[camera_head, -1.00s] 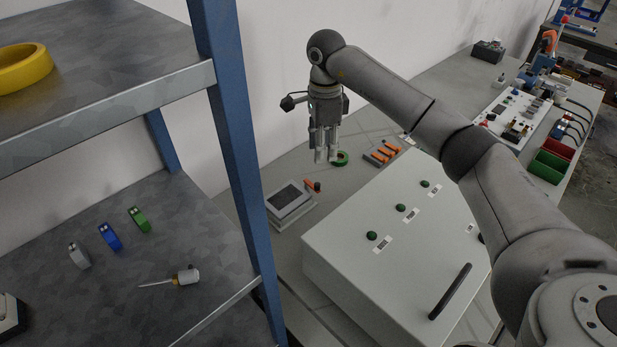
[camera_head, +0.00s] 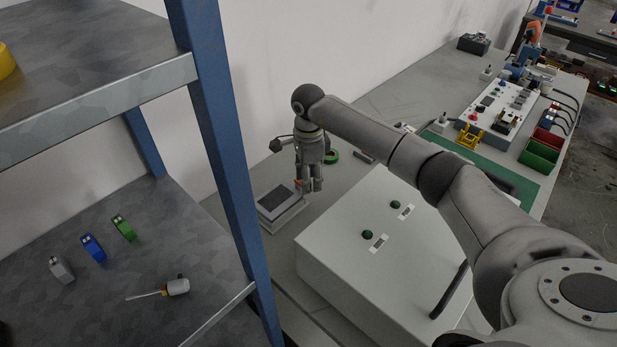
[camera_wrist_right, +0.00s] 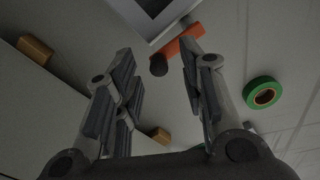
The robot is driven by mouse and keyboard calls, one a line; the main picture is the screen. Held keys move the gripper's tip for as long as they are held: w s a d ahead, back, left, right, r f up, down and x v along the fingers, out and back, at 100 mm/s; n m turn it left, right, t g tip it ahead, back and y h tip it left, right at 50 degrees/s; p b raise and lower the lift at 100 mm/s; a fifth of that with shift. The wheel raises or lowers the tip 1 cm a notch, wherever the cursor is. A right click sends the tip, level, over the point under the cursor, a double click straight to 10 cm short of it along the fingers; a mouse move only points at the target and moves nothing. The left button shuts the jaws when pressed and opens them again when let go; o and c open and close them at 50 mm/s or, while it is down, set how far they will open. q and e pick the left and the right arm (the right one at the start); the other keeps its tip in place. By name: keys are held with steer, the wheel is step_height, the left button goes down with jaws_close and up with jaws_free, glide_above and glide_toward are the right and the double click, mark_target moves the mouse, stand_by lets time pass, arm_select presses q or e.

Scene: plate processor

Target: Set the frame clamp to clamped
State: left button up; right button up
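A grey box-shaped fixture (camera_head: 283,206) with a dark top panel stands on the bench beside the white cabinet; its pale edge and dark panel also show in the wrist view (camera_wrist_right: 150,10). An orange clamp lever (camera_wrist_right: 181,44) with a black tip (camera_wrist_right: 158,65) lies beside the fixture. My right gripper (camera_head: 310,187) points down at the fixture's right side. In the wrist view my right gripper (camera_wrist_right: 152,80) is open, with the black tip in the gap between its fingers; no contact shows. In the head view the gripper hides most of the lever. My left gripper is not in view.
A white cabinet (camera_head: 345,255) with a dark handle stands close in front of the gripper. A green tape roll (camera_head: 332,156) lies behind it, also in the wrist view (camera_wrist_right: 264,92). A blue-posted shelf (camera_head: 222,150) rises at the left.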

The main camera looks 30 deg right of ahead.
steer(key=shift+f, duration=0.5)
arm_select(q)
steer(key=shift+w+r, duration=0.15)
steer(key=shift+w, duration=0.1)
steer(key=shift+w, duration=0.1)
arm_select(e)
jaws_close()
